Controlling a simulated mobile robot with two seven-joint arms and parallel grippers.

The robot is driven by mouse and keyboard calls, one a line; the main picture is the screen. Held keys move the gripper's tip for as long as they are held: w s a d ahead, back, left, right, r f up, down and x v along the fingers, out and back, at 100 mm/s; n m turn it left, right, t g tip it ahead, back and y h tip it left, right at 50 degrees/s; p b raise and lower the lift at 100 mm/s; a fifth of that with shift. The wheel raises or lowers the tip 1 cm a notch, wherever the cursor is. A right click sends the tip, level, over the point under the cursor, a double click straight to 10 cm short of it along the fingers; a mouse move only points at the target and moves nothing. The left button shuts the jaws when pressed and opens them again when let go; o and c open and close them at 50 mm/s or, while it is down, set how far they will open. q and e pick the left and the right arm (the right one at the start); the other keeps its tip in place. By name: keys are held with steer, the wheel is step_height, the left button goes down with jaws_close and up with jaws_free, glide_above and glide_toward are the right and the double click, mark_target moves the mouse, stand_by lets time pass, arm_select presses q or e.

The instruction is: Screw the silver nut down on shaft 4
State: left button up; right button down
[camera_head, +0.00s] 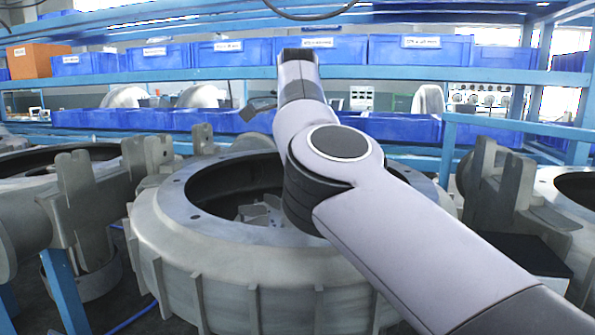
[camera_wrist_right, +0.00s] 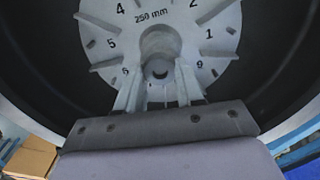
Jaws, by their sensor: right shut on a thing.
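In the right wrist view, my right gripper (camera_wrist_right: 158,70) reaches into a dark round housing. Its two light fingers stand on either side of a grey round piece, which I take as the silver nut (camera_wrist_right: 160,67). The fingers are shut on it, in front of the middle of a grey disc (camera_wrist_right: 118,42). The disc carries numbers, slots, radial ribs and "250 mm". The shaft cannot be made out clearly behind the round piece. In the head view my right arm crosses the grey blower housing (camera_head: 200,263), and its fingers and the nut are hidden. My left gripper is not in view.
Another grey housing (camera_head: 30,160) stands at the left, and part of one (camera_head: 575,185) at the right. Upright grey brackets (camera_head: 78,190) flank the middle housing. Blue shelves (camera_head: 180,74) with blue bins (camera_head: 420,50) and an orange box (camera_head: 36,60) stand behind.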

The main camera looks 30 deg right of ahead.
steer(key=m+p, duration=0.4)
steer(key=m, duration=0.7)
steer(key=shift+m, duration=0.3)
steer(key=m, duration=1.2)
steer(key=c, duration=1)
jaws_free()
